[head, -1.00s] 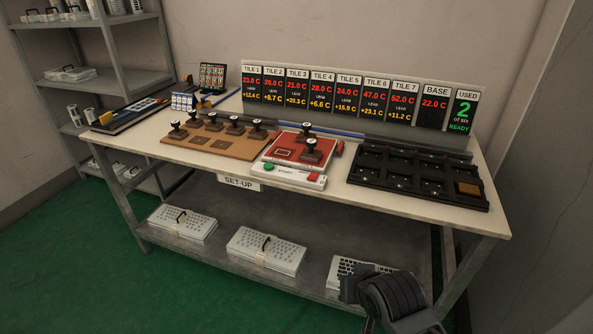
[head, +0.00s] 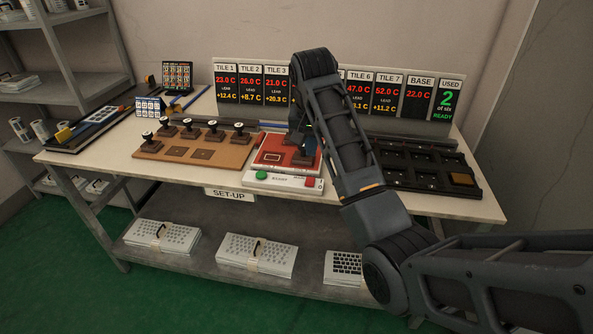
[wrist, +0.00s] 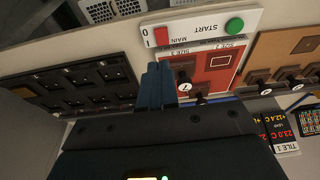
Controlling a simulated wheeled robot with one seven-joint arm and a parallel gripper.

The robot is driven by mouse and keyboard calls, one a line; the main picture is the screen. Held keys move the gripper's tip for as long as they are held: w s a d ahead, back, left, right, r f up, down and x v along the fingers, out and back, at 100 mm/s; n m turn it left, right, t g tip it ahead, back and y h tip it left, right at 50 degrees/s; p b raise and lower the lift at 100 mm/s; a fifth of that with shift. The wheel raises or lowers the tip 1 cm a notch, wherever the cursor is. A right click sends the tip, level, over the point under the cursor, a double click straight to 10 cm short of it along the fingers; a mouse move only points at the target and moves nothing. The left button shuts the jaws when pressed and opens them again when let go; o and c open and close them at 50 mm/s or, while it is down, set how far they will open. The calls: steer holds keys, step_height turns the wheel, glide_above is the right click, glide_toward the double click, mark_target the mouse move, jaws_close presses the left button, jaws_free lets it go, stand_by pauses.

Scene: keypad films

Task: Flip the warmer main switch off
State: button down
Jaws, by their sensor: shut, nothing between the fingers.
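The warmer is a red plate (head: 271,158) with a white front panel (head: 285,180) on the table. The panel carries a green START button (head: 261,175) and a red main switch (head: 313,184) at its right end. In the wrist view the picture is turned over; the main switch (wrist: 162,36) shows beside the marks 0 and 1. Which way it is tipped I cannot tell. My gripper (wrist: 160,80) is shut and empty, its fingertips near the panel's switch end, apart from the switch in the picture. In the head view my arm mostly hides the gripper.
Dark-knobbed stamps stand on the warmer (wrist: 184,84) and on a brown board (head: 180,149) to its left. A black slotted tray (head: 412,168) lies to the right. A row of temperature displays (head: 250,90) stands behind.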

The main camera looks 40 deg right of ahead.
mark_target(309, 183)
steer(key=shift+w+d+r, duration=0.1)
steer(key=shift+w+r, duration=0.15)
steer(key=shift+r, duration=0.25)
steer(key=shift+w+d+r, duration=0.1)
steer(key=shift+w+r, duration=0.15)
steer(key=shift+r, duration=0.2)
steer(key=shift+f, duration=0.1)
steer(key=x, duration=0.4)
steer(key=p+x, duration=0.1)
steer(key=x, duration=0.4)
steer(key=s+a+x, duration=0.1)
steer(key=x, duration=0.3)
steer(key=shift+f+p, duration=0.35)
steer(key=shift+f, duration=0.1)
